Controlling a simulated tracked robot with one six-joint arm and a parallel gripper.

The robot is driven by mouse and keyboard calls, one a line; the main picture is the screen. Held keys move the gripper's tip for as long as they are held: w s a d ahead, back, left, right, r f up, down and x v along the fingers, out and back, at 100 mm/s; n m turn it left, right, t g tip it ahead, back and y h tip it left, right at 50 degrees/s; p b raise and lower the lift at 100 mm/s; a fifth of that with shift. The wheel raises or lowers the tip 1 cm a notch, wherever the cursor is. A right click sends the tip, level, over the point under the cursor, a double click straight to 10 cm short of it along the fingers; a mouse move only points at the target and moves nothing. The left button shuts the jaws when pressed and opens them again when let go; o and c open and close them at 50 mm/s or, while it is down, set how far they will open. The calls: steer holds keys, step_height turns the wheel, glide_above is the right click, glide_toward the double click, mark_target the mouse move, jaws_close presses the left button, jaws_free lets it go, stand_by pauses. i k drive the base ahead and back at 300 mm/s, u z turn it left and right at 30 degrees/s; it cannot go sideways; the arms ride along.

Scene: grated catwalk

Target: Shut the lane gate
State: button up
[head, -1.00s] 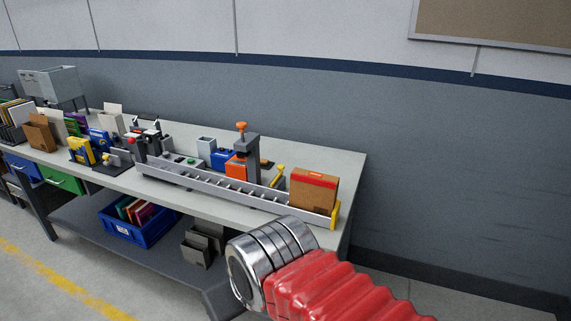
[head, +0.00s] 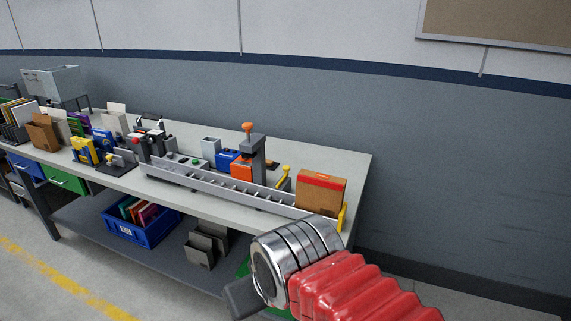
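A grey roller lane (head: 218,187) runs along the front of the bench. A yellow-handled lever (head: 285,174) stands upright beside the lane, left of a brown box with a red top band (head: 321,192); it may be the lane gate, but I cannot tell its position for sure. A yellow end piece (head: 343,214) shows at the lane's right end. My gripper (head: 244,297) shows only as a dark part beyond my metal wrist, low in front of the bench and apart from the lever. Its fingers are mostly hidden, so its opening cannot be told.
An orange-knobbed post (head: 248,140) with an orange block (head: 241,170) rises behind the lane. A blue bin (head: 142,222) and grey holders (head: 204,245) sit on the lower shelf. Several holders crowd the bench's left. Bare benchtop lies behind the brown box.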

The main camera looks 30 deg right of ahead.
mark_target(287, 169)
steer(key=u, duration=0.05)
steer(key=i, duration=0.95)
steer(key=z, duration=0.05)
